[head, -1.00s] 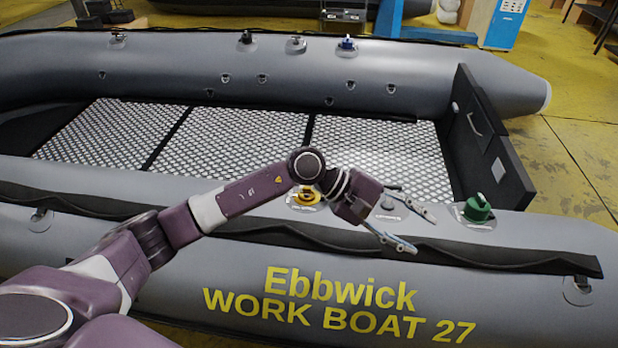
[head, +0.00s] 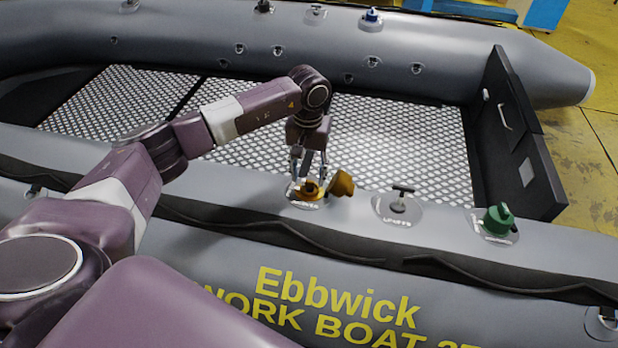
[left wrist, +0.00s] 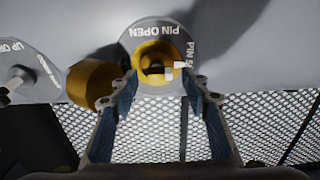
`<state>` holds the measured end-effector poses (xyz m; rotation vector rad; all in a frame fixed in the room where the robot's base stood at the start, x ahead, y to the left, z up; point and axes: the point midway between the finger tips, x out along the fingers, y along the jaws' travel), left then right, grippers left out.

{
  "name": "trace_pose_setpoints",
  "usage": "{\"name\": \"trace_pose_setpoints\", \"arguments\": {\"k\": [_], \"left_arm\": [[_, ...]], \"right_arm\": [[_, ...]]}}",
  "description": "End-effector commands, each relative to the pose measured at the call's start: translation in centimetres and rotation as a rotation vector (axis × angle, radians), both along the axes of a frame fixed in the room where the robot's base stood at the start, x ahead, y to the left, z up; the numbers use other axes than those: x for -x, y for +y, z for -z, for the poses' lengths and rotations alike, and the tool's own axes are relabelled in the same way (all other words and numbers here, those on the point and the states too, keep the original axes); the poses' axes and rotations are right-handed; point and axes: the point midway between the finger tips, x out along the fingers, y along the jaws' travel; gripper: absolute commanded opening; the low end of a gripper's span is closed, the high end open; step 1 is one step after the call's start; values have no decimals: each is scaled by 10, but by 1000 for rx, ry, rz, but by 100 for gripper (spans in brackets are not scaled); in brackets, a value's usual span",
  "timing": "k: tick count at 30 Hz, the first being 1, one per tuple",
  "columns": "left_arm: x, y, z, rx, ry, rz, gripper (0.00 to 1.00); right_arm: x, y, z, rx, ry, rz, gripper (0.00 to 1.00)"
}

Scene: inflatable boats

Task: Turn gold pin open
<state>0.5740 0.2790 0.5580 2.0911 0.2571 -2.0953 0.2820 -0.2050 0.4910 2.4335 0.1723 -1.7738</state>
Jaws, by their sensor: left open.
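The gold valve (head: 309,193) sits on top of the near grey tube, and its open gold collar shows in the left wrist view (left wrist: 143,55). A small pin with a pale tip (left wrist: 180,64) sits in it, pointing right toward a partly cut-off "PIN S…" label. "PIN OPEN" is printed at the plate's top. A gold cap (head: 341,183) stands beside the valve, also at left in the left wrist view (left wrist: 93,82). My left gripper (head: 308,170) points down over the valve, open, its fingertips (left wrist: 160,83) either side of the collar's near part. Contact is unclear.
A grey T-handled valve (head: 401,200) and a green-capped valve (head: 498,218) stand to the right on the same tube. The boat's mesh floor (head: 400,135) lies behind. A black transom board (head: 515,130) closes the right end.

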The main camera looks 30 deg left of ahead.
Motion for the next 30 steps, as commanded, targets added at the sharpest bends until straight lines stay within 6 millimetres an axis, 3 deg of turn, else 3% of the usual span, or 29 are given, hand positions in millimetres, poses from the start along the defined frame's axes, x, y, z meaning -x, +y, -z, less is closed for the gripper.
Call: {"name": "trace_pose_setpoints", "arguments": {"k": [4, 13, 24, 30], "left_arm": [[0, -1, 13, 1, 0, 0, 43], [0, -1, 15, 2, -1, 0, 43], [0, -1, 14, 2, -1, 0, 2], [0, -1, 14, 0, -1, -11, 1]], "right_arm": [[0, 0, 3, 0, 0, 0, 40], [0, 0, 3, 0, 1, 0, 40], [0, 0, 3, 0, 1, 0, 40], [0, 0, 2, 0, 1, 0, 40]]}}
